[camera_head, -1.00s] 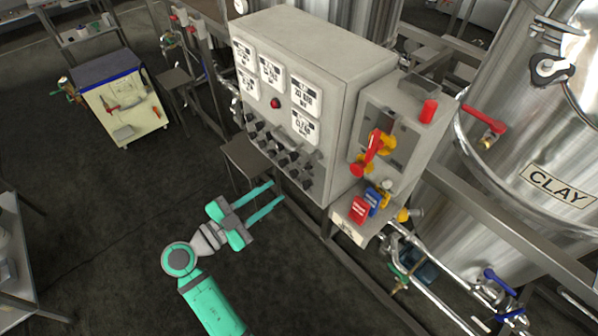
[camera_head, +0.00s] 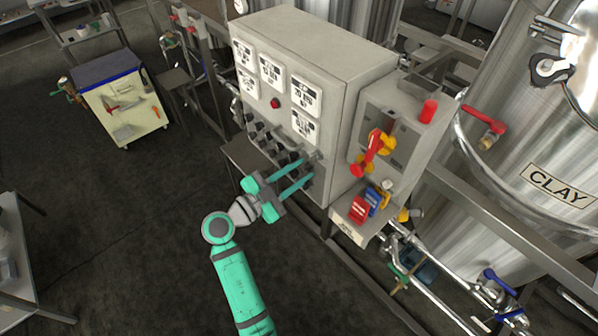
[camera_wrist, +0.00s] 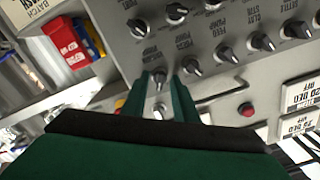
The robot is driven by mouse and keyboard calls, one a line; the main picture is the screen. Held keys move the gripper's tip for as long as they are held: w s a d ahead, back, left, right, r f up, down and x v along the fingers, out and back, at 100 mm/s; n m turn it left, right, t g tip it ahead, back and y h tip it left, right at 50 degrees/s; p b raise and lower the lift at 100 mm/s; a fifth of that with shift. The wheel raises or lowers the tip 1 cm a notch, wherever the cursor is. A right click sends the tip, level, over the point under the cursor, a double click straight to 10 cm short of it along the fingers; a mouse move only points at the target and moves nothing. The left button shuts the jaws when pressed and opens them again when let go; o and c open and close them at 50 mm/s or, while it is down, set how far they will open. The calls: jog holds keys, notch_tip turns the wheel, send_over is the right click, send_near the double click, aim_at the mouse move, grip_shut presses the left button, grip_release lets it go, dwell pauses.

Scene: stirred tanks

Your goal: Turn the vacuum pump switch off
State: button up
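The grey control box (camera_head: 335,110) carries rows of black rotary switches on its lower front. In the wrist view, upside down, one switch (camera_wrist: 158,77) sits between my fingertips; its small label looks like it ends in "PUMP" but is hard to read, so I cannot confirm it is the vacuum pump switch. My gripper (camera_head: 305,172) is open, its two green fingers pointing at the lower right of the switch rows. In the wrist view my gripper (camera_wrist: 160,82) has a finger on each side of that switch, with gaps showing. Contact cannot be told.
Another switch (camera_wrist: 192,67) is close beside my right finger in the wrist view. A red button (camera_head: 275,103) is on the box front. A smaller box with a red-yellow lever (camera_head: 372,150) and red and blue blocks (camera_head: 360,208) stands right. Open floor lies left.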

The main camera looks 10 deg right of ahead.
grip_shut()
jog(key=shift+n, duration=0.5)
jog(key=n, duration=0.4)
jog(key=shift+n, duration=0.4)
jog(key=n, duration=0.6)
dwell(0.4)
grip_release()
